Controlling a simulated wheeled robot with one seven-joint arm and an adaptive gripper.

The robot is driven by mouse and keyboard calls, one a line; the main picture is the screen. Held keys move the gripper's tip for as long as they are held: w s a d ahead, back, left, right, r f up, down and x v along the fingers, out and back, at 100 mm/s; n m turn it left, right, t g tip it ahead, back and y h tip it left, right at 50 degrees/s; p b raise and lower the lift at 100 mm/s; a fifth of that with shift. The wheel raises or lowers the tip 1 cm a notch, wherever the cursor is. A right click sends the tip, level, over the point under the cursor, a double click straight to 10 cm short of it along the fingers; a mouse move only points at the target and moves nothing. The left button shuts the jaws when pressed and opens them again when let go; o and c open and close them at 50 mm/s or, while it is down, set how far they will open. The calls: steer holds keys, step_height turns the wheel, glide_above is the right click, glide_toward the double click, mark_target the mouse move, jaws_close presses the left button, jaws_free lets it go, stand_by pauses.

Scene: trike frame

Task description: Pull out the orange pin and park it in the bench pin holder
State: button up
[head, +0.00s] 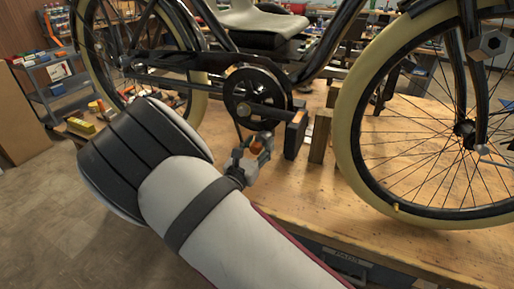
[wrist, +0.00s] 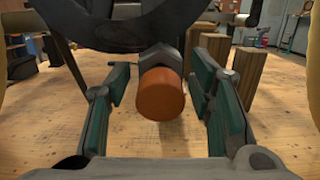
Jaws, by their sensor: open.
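The orange pin (wrist: 161,95) shows its round orange end in the middle of the wrist view. Behind it is a dark grey collar under the black round part of the trike frame (wrist: 150,22). My gripper (wrist: 162,100) is open, with one green-padded finger on each side of the pin and a visible gap on both sides. In the head view, my gripper (head: 252,158) is below the trike's chainring (head: 250,92), with a bit of the orange pin (head: 257,145) showing beside it. I cannot make out the bench pin holder for certain.
The trike stands on a wooden bench (head: 320,205). Wooden blocks (head: 320,135) stand right of my gripper, and the front wheel (head: 440,130) is further right. Small items and a yellow box (head: 80,126) lie at the bench's left end. A shelf cart (head: 55,85) stands behind.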

steer(key=shift+w+d, duration=0.25)
steer(key=shift+w, duration=0.4)
stand_by(1.1)
jaws_close()
steer(key=shift+o, duration=2.2)
jaws_free()
steer(key=v, duration=1.2)
